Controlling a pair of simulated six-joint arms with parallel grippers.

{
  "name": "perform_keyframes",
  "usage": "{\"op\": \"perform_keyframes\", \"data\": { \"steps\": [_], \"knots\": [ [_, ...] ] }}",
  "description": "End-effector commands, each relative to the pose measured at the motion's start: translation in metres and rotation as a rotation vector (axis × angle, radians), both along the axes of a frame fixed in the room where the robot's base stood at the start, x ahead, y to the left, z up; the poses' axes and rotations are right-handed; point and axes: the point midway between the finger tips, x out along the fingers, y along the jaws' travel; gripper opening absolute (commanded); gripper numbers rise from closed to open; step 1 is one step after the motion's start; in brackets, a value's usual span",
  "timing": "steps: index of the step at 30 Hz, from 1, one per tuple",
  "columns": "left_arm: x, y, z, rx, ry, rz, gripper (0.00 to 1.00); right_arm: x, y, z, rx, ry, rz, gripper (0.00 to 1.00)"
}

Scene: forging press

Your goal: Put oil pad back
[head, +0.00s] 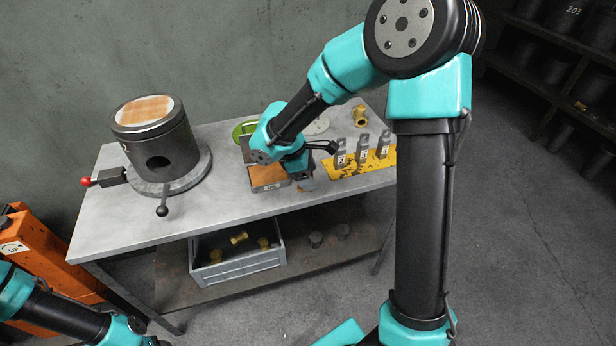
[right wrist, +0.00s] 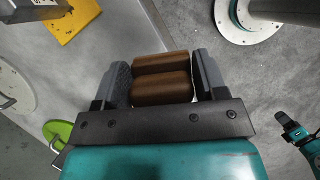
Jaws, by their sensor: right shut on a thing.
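My right gripper (head: 304,182) is low over the table's front part, beside a shallow box (head: 268,178) with an orange-brown top and a small front label. In the right wrist view, its two grey fingers (right wrist: 163,82) are shut on a brown, rounded block in two parts, which I take for the oil pad (right wrist: 160,88). In the head view the held block is mostly hidden by the gripper. I cannot tell whether it touches the table. My left arm is at the lower left of the head view, and its finger opening cannot be made out.
A dark cylinder (head: 158,150) with a orange-brown top and lever handles stands on the table's left. A yellow rack (head: 345,170) with numbered upright pieces is right of the gripper. A green ring (head: 240,131) and brass fitting (head: 361,116) lie behind. A grey crate (head: 237,262) sits below.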

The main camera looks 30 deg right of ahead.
Motion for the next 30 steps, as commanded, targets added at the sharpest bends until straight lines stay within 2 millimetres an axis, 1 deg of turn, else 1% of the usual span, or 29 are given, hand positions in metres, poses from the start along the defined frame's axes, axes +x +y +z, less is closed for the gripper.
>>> {"op": "perform_keyframes", "data": {
  "steps": [1, 3, 6, 11, 19, 22, 26, 30],
  "knots": [
    [0.000, 0.000, 0.000, 0.000, 0.000, 0.000, 0.53, -0.013, 0.009, -0.005, 0.000, 0.006, -0.001, 0.43],
    [0.000, 0.000, 0.000, 0.000, 0.000, 0.000, 0.53, -0.027, 0.018, -0.011, -0.001, 0.009, -0.009, 0.43],
    [0.000, 0.000, 0.000, 0.000, 0.000, 0.000, 0.53, -0.042, 0.026, -0.017, -0.002, 0.011, -0.020, 0.43],
    [0.000, 0.000, 0.000, 0.000, 0.000, 0.000, 0.53, -0.050, 0.030, -0.020, -0.002, 0.013, -0.027, 0.43],
    [0.000, 0.000, 0.000, 0.000, 0.000, 0.000, 0.53, -0.049, 0.030, -0.020, -0.002, 0.013, -0.027, 0.43],
    [0.000, 0.000, 0.000, 0.000, 0.000, 0.000, 0.53, -0.045, 0.027, -0.021, -0.002, 0.012, -0.029, 0.43],
    [0.000, 0.000, 0.000, 0.000, 0.000, 0.000, 0.53, -0.030, 0.017, -0.023, -0.002, 0.012, -0.029, 0.43],
    [0.000, 0.000, 0.000, 0.000, 0.000, 0.000, 0.53, -0.007, 0.001, -0.026, -0.002, 0.012, -0.029, 0.43]
  ]
}}
